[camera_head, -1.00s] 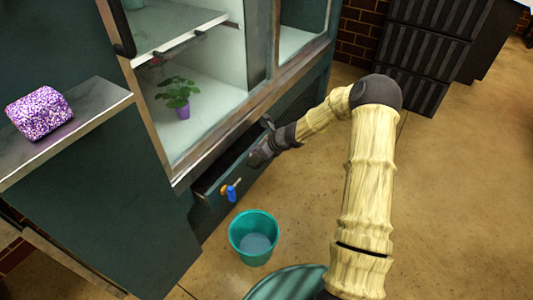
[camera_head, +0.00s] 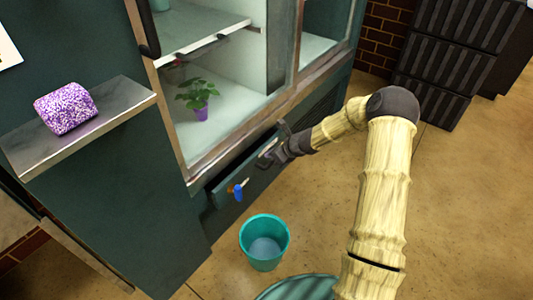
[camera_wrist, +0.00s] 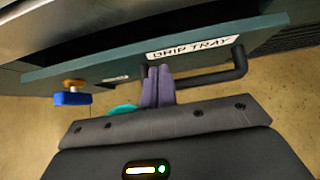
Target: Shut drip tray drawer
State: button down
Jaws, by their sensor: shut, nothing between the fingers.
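The drip tray drawer (camera_head: 222,195) is low in the teal cabinet. In the wrist view the drawer front (camera_wrist: 120,68) carries a "DRIP TRAY" label (camera_wrist: 193,47) and a dark bar handle (camera_wrist: 215,77). My gripper (camera_head: 268,156) is at the drawer front. Its fingers (camera_wrist: 158,84) are shut and empty, beside the handle bar and below the label. Whether the fingertips touch the front is unclear.
A blue tap with an orange base (camera_head: 238,190) sticks out from the drawer front, left of my gripper. A teal bucket (camera_head: 264,242) stands on the floor below. A potted plant (camera_head: 198,98) stands inside the cabinet. The floor to the right is open.

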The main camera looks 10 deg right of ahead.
jog(key=p+v, duration=0.4)
jog(key=v, duration=0.7)
jog(key=shift+s+d+f, duration=0.2)
jog(key=shift+s+d, duration=0.1)
jog(key=shift+s, duration=0.15)
jog(key=shift+f, duration=0.1)
